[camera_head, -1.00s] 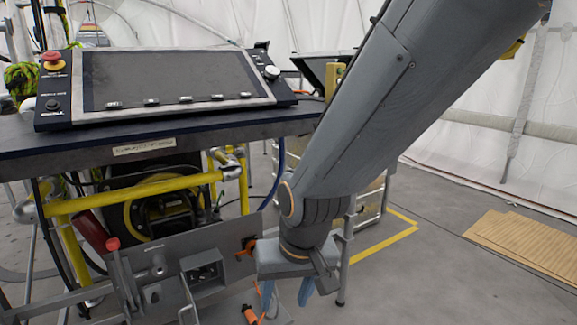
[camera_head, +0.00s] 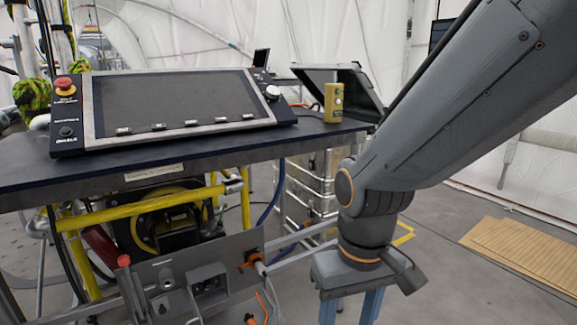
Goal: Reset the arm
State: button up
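My gripper (camera_head: 350,306) hangs at the lower middle right of the head view, fingers pointing down. Its two blue fingers stand apart with a gap between them, and nothing shows between them. The lower ends of the fingers are cut off by the bottom edge of the picture. My grey arm comes down to it from the upper right. The gripper is to the right of the grey panel (camera_head: 240,247), apart from it in the picture.
A dark table (camera_head: 40,187) bears a console with a blank screen (camera_head: 170,98) and a yellow handheld box (camera_head: 334,103). An orange plug with a cable (camera_head: 252,262) is on the panel. Silver cases (camera_head: 308,190) stand behind. Wooden boards (camera_head: 525,248) lie on the floor at right.

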jog(key=s+d+r+m+p, duration=0.1)
jog(key=d+r+m+p, duration=0.2)
jog(key=d+r+p, duration=0.6)
notch_tip(320, 180, up, 3)
jog(key=p, duration=0.6)
jog(key=shift+s+d, duration=0.2)
jog(key=shift+d, duration=0.2)
